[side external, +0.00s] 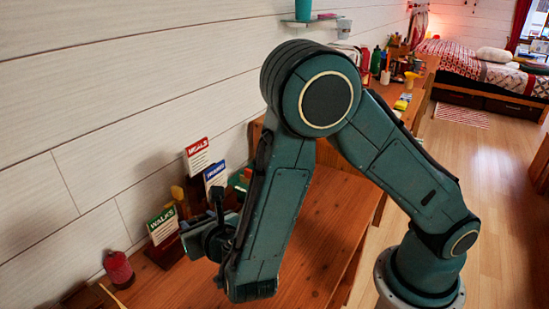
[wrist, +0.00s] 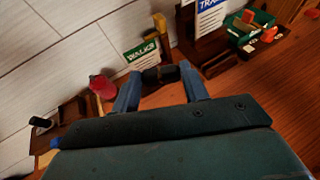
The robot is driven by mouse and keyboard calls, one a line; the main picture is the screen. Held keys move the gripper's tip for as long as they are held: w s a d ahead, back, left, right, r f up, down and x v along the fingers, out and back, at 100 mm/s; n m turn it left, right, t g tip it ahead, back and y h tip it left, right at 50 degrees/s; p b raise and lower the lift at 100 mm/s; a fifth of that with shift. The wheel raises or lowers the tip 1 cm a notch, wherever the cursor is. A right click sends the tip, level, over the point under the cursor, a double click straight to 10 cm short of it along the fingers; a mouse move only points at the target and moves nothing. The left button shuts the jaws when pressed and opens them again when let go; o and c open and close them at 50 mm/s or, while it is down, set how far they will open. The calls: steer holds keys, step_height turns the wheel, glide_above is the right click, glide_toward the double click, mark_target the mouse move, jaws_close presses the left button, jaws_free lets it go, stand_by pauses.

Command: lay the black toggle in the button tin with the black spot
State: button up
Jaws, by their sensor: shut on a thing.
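My gripper (wrist: 160,77) has two blue fingers, shut on the black toggle (wrist: 161,74), which spans the gap between their tips. The toggle looks like a short dark bar held crosswise, clear of the wall behind. In the side external view my gripper (side external: 217,232) is near the wall in front of the card stands, mostly seen edge-on, and I cannot pick out the toggle there. I cannot make out a button tin with a black spot in either view.
A WALKS card (side external: 162,224), a MEALS card (side external: 197,155) and a blue-topped card (side external: 215,175) stand along the wall. A red bottle-like object (side external: 118,270) stands left of them. A green box (wrist: 262,19) holds small things. The wooden desktop (side external: 325,215) right of my forearm is clear.

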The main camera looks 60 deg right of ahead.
glide_above(213, 281)
step_height(213, 281, down, 14)
steer(key=shift+w, duration=0.15)
stand_by(0.4)
steer(key=shift+f, duration=0.1)
steer(key=shift+f, duration=1.8)
steer(key=shift+f, duration=0.15)
steer(key=o, duration=1)
steer(key=shift+c, duration=0.2)
steer(key=shift+r, duration=0.25)
steer(key=shift+v, duration=3.75)
